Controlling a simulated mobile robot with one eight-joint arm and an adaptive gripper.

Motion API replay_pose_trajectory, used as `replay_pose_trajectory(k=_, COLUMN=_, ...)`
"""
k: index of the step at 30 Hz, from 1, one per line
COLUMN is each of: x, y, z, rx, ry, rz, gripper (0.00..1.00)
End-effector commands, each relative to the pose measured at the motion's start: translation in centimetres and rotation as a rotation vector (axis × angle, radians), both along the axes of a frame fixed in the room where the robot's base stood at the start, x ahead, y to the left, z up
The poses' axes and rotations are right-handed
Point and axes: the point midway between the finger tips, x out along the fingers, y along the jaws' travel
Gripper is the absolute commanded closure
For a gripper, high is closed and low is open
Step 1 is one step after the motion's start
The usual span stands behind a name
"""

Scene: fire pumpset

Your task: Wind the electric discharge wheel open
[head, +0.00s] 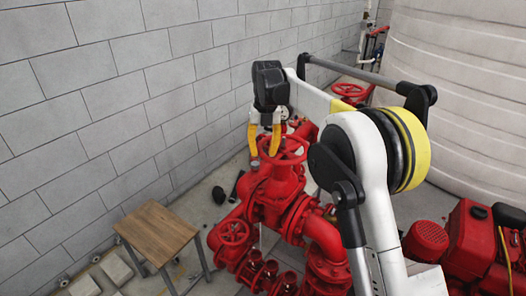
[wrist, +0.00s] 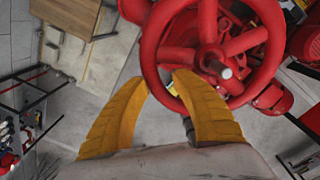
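A red spoked handwheel (head: 290,152) tops the red valve in the middle of the head view; no label shows that it is the electric discharge wheel. In the wrist view the wheel (wrist: 246,42) fills the upper right, with a pale stem end at its hub. My gripper (head: 265,154) points down at the wheel's left side in the head view. In the wrist view its two yellow fingers (wrist: 160,76) stand apart, with the lower left rim at their tips. The right finger overlaps the rim; whether it touches cannot be told.
Another red wheel (head: 350,91) is farther back. A wooden-topped table (head: 158,232) stands at the lower left. A grey block wall (head: 110,90) runs behind; a red engine (head: 465,245) is at right.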

Motion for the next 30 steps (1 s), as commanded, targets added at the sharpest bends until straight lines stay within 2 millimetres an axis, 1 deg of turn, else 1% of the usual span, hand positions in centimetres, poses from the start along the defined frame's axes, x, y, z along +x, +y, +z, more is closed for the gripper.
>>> replay_pose_trajectory(k=5, x=0.0, y=0.1, z=0.4, rx=0.001, ry=-0.001, rz=0.001, gripper=0.69)
replay_pose_trajectory(k=8, x=0.0, y=0.0, z=1.5, rx=0.001, ry=-0.001, rz=0.001, gripper=0.69)
replay_pose_trajectory(k=11, x=0.0, y=-0.1, z=3.5, rx=0.001, ry=-0.001, rz=0.000, gripper=0.69)
replay_pose_trajectory(k=15, x=0.1, y=-0.3, z=6.8, rx=0.001, ry=0.000, rz=0.000, gripper=0.69)
replay_pose_trajectory(k=18, x=0.1, y=-0.4, z=8.9, rx=0.001, ry=0.000, rz=-0.001, gripper=0.69)
replay_pose_trajectory(k=21, x=0.1, y=-0.5, z=10.5, rx=0.001, ry=0.000, rz=-0.001, gripper=0.69)
replay_pose_trajectory(k=25, x=0.1, y=-0.5, z=11.6, rx=0.000, ry=0.000, rz=-0.001, gripper=0.69)
replay_pose_trajectory(k=30, x=0.1, y=-0.6, z=12.0, rx=0.000, ry=0.000, rz=-0.001, gripper=0.69)
